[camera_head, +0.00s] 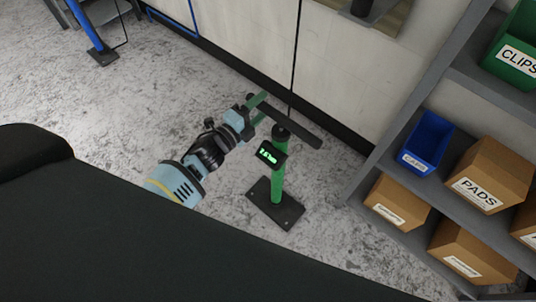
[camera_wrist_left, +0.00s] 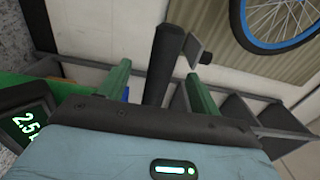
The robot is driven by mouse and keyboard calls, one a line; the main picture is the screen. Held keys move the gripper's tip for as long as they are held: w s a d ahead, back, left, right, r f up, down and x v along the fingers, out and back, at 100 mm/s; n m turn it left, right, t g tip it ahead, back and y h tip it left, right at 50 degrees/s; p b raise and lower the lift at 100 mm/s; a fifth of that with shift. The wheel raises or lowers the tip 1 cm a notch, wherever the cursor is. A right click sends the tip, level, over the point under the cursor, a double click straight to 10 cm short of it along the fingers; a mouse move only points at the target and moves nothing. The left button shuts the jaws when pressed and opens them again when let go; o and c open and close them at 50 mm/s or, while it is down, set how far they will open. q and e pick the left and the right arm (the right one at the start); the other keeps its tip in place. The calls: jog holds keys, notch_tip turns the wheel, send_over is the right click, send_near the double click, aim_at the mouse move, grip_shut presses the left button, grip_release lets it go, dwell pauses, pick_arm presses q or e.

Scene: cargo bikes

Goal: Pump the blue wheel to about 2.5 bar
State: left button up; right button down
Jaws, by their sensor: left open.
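The green floor pump (camera_head: 277,184) stands upright on its dark base plate. Its black T-handle (camera_head: 304,134) is low on the barrel. The pump's gauge (camera_head: 268,153) is lit green; in the left wrist view the gauge (camera_wrist_left: 24,122) reads 2.5, its right edge cut off. My left gripper (camera_head: 263,108) is at the handle's left end. In the left wrist view its green fingers (camera_wrist_left: 158,85) are apart, with the black handle (camera_wrist_left: 163,62) between them; touch is unclear. A wheel with a blue rim (camera_wrist_left: 275,46) shows at upper right there. My right gripper is out of view.
A grey shelf (camera_head: 440,195) with boxes and bins stands at the right. A pale cabinet wall (camera_head: 240,38) runs behind the pump. A blue post on a dark foot (camera_head: 102,57) stands at the upper left. Grey floor (camera_head: 110,105) left of the pump is clear.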

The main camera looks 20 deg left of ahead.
pick_arm(q)
jog(key=shift+p+v, duration=0.35)
jog(key=shift+v, duration=1.85)
jog(key=p+v, duration=0.1)
jog(key=v, duration=0.3)
jog(key=shift+s+a+r, duration=0.1)
jog(key=shift+s, duration=0.1)
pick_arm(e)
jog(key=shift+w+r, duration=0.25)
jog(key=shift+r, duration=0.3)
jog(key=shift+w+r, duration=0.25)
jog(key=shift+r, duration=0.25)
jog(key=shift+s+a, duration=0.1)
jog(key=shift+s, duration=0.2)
